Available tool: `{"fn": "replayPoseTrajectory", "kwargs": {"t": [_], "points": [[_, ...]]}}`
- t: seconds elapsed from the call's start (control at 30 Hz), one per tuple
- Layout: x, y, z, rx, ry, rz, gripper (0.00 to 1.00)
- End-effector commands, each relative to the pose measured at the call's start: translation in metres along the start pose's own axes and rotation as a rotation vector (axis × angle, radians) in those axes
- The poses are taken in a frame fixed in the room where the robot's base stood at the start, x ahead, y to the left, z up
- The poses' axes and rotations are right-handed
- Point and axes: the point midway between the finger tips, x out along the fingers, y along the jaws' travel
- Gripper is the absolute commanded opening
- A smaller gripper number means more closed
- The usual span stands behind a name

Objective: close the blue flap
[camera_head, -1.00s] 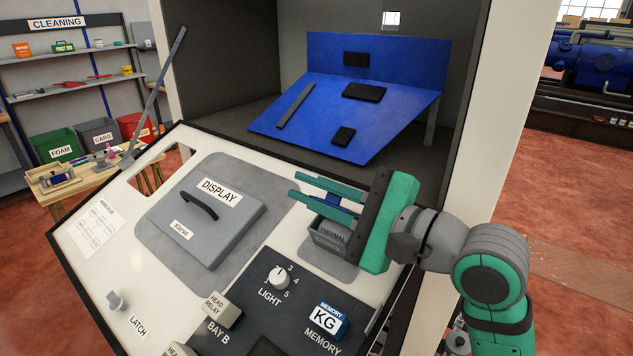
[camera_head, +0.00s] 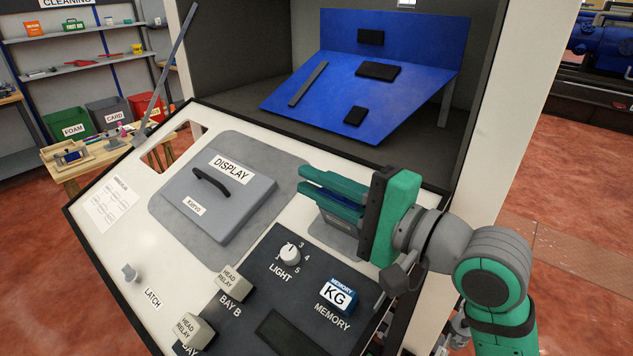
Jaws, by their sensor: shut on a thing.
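My gripper (camera_head: 302,180) reaches in from the right over the grey THERMAL box (camera_head: 338,225) on the sloping console. Its two green fingers are close together, one above the other, just above the box. They are shut on the small blue flap at the top of the box. The fingers hide almost all of the flap, so its angle cannot be told. They also cover part of the box.
The sloping white console (camera_head: 140,235) carries a grey DISPLAY cover (camera_head: 222,205), a LIGHT knob (camera_head: 290,254) and a blue MEMORY block (camera_head: 338,292). A large blue slanted panel (camera_head: 330,95) with black blocks stands in the cabinet behind. A grey bar (camera_head: 165,75) rises at left.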

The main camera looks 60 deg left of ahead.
Motion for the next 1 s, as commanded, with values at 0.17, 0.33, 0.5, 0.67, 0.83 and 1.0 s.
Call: {"fn": "replayPoseTrajectory", "kwargs": {"t": [0.17, 0.33, 0.5, 0.67, 0.83, 1.0], "points": [[0.0001, -0.0004, 0.0009, -0.001, -0.002, -0.001, 0.0], [0.0002, -0.0004, 0.0011, -0.001, -0.002, -0.001, 0.25], [0.0004, -0.0001, 0.0009, 0.0, -0.002, 0.0, 0.3], [0.0002, 0.0001, 0.0002, 0.001, -0.001, 0.0, 0.3], [0.0003, 0.0003, -0.0002, 0.002, 0.0, 0.001, 0.3], [0.0031, 0.0006, 0.0014, 0.002, -0.006, 0.002, 0.3]]}}
